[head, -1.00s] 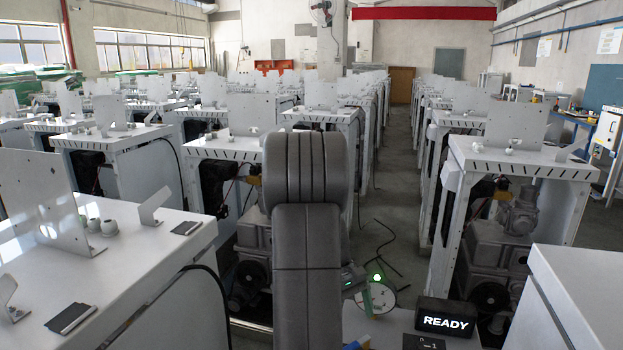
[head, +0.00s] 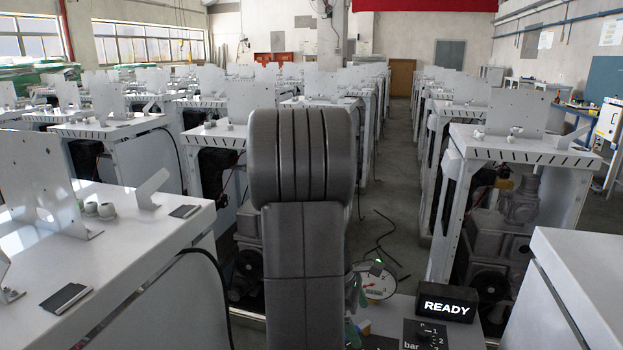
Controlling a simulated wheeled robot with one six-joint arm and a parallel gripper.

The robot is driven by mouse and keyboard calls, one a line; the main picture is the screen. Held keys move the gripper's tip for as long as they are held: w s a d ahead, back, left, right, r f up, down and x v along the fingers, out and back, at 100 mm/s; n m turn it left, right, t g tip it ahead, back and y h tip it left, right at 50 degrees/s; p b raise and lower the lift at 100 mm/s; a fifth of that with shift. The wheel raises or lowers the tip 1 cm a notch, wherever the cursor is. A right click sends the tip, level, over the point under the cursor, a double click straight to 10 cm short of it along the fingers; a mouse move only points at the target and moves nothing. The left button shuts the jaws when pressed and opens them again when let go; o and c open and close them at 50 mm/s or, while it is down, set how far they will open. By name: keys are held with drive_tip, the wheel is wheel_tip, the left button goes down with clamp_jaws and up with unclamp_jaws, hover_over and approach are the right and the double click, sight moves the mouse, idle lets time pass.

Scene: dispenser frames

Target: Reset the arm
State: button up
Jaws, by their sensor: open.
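My grey arm (head: 304,240) stands upright in the middle of the head view, its thick padded-looking joint on top. My gripper cannot be made out; the arm covers what lies behind it. Just right of the arm are a round white gauge (head: 376,284), a small green light (head: 377,268) and some greenish parts I cannot identify. A black box with a lit READY sign (head: 447,303) stands beside a dark dial panel (head: 430,336) marked "bar".
A white-topped cabinet (head: 150,222) with brackets and small dark pads is close on the left. Another white cabinet (head: 590,262) is close on the lower right. Rows of similar machines (head: 525,145) stretch back on both sides of a grey aisle (head: 398,210).

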drive_tip(key=v, duration=1)
drive_tip(key=shift+r, duration=0.3)
drive_tip(key=shift+a, duration=0.15)
